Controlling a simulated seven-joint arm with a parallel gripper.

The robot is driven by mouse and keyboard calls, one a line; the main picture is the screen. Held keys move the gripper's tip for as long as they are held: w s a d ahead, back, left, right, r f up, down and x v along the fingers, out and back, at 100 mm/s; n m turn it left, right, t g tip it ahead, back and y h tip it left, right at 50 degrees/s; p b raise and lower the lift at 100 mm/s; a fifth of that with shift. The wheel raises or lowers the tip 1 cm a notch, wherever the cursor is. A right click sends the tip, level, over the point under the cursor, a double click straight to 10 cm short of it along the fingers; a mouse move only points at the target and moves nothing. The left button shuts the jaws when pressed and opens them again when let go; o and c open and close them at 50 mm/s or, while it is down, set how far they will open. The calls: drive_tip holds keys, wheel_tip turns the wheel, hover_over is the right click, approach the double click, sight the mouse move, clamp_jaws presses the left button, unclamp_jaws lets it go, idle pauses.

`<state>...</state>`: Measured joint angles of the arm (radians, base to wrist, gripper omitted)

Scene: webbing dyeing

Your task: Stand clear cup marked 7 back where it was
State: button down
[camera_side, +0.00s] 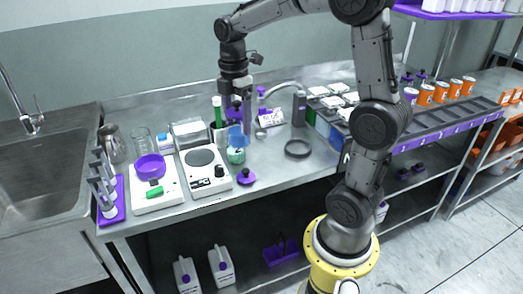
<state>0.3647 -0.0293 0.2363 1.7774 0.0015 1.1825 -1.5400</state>
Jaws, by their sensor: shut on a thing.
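My gripper (237,110) hangs over the bench behind the white hot plate, pointing down. It is shut on what looks like the clear cup (237,138), a small see-through vessel with a blue tint. No number on it is legible at this size. The cup is above and close to a greenish jar (236,156) on the bench; I cannot tell whether they touch. The fingers partly hide the cup's upper part, and its exact tilt is unclear.
A white hot plate (206,171), a scale with a purple bowl (150,167) and a purple-knobbed lid (246,177) stand near. A grey arched stand (299,108) and a dark ring (298,149) are to the right. Orange cups (441,91) line the right.

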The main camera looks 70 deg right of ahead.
drive_tip(key=s+d+m, duration=0.4)
drive_tip(key=s+d, duration=0.2)
drive_tip(key=s, duration=0.4)
drive_tip(key=shift+w+d+f, duration=1.6)
drive_tip(key=shift+d+f, duration=0.15)
drive_tip(key=shift+f, duration=0.45)
drive_tip(key=shift+w+d+f, duration=1.65)
drive_tip(key=shift+d+f, duration=0.05)
drive_tip(key=shift+f, duration=0.45)
drive_tip(key=shift+w+d+f, duration=1.6)
drive_tip(key=shift+d+f, duration=0.15)
drive_tip(key=shift+f, duration=0.45)
drive_tip(key=shift+f, duration=0.15)
unclamp_jaws()
